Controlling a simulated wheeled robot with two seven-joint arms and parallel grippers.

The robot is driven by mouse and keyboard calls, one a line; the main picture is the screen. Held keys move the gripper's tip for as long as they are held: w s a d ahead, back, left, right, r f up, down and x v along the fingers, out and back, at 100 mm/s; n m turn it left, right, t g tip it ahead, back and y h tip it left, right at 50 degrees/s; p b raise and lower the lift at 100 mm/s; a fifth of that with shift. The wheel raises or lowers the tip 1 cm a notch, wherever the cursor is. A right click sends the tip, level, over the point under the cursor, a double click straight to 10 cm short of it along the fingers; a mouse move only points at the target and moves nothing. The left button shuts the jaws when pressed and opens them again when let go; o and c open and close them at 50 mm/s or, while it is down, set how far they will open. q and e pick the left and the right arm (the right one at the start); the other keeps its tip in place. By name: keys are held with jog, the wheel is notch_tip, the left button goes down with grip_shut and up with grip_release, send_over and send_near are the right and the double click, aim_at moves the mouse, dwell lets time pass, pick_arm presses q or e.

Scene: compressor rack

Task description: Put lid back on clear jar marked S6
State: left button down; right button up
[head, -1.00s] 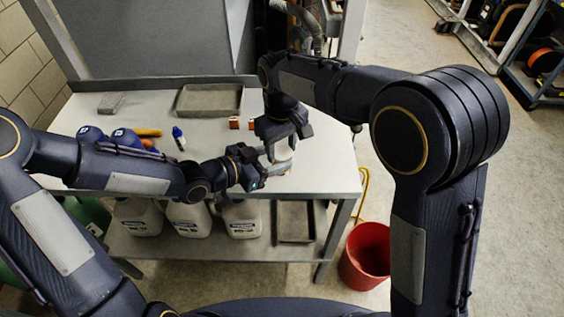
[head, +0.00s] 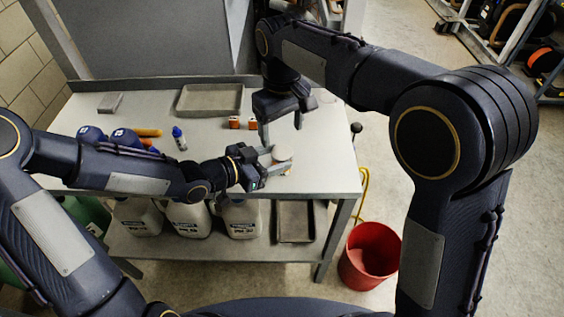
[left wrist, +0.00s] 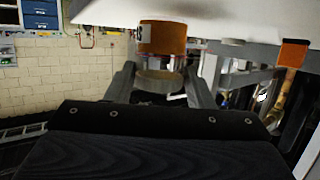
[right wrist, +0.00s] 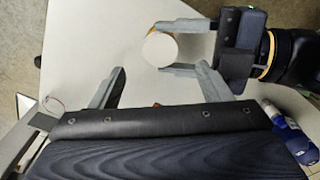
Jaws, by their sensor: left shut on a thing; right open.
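The jar (left wrist: 162,38) shows in the left wrist view, upside down, with orange-brown contents or band and a paler section. A round white lid (right wrist: 160,49) covers its top in the right wrist view; it also shows in the head view (head: 282,152). I cannot read any S6 mark. My left gripper (head: 276,161) is shut around the jar from the left, one finger on each side. My right gripper (head: 281,138) is open and empty, above and behind the jar, apart from the lid. Whether the lid is fully seated cannot be told.
A grey tray (head: 210,88) lies at the back of the table (head: 325,170). Two small orange boxes (head: 234,122) and a blue-capped bottle (head: 179,138) stand left of the jar. White jugs (head: 240,217) sit on the lower shelf. A red bucket (head: 368,258) stands on the floor.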

notch_tip(320, 180, up, 6)
jog(key=shift+f, duration=0.2)
pick_arm(q)
jog(key=c, duration=0.6)
grip_release()
jog(key=p+v, duration=0.2)
jog(key=v, duration=0.5)
jog(key=shift+r, duration=0.15)
jog(key=shift+s+a, duration=0.25)
jog(key=shift+a, duration=0.05)
pick_arm(e)
notch_tip(320, 180, up, 2)
jog(key=shift+r, duration=0.1)
